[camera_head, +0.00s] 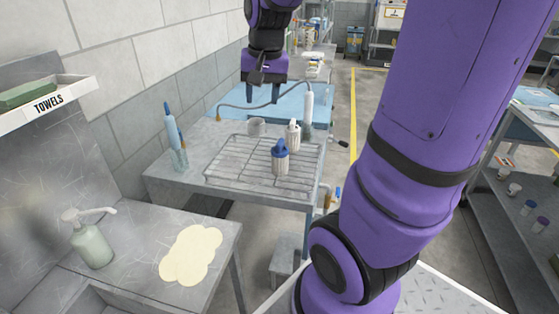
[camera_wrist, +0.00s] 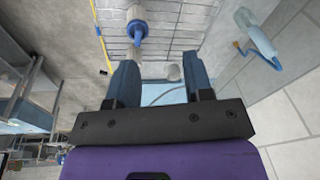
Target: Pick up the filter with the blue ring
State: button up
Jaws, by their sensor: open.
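The filter with the blue ring (camera_head: 280,163) stands upright on a wire rack (camera_head: 225,178) on the metal bench. It has a white ribbed body and a blue top. It also shows in the wrist view (camera_wrist: 137,30), near the top edge, beyond the fingertips. My gripper (camera_head: 263,100) hangs above and behind the rack, apart from both filters. In the wrist view my gripper (camera_wrist: 162,70) has its two fingers spread, with nothing held between them.
A small grey cup (camera_head: 256,127) stands at the rack's back edge. A white cylinder with a hose (camera_head: 308,106) stands at the back right, and a blue bottle (camera_head: 171,125) in a holder at the left. A soap dispenser (camera_head: 91,240) is on the near counter.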

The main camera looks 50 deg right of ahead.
jog(key=w+d+f+m+g, duration=0.2)
jog(key=w+d+f+m, duration=0.25)
jog(key=d+f, duration=0.45)
send_over(280, 141)
jog(key=f, duration=0.3)
jog(key=s+f, duration=0.1)
jog(key=f, duration=0.1)
jog(key=shift+d, duration=0.1)
jog(key=shift+w+a+f, duration=0.1)
jog(key=shift+w+f, duration=0.05)
jog(key=shift+f, duration=0.75)
jog(key=shift+w+a+f, duration=0.1)
jog(key=shift+w+f, duration=0.05)
jog(key=shift+f, duration=0.8)
jog(key=shift+w+f, duration=0.15)
jog(key=shift+f, duration=0.75)
jog(key=shift+c, duration=0.5)
grip_shut()
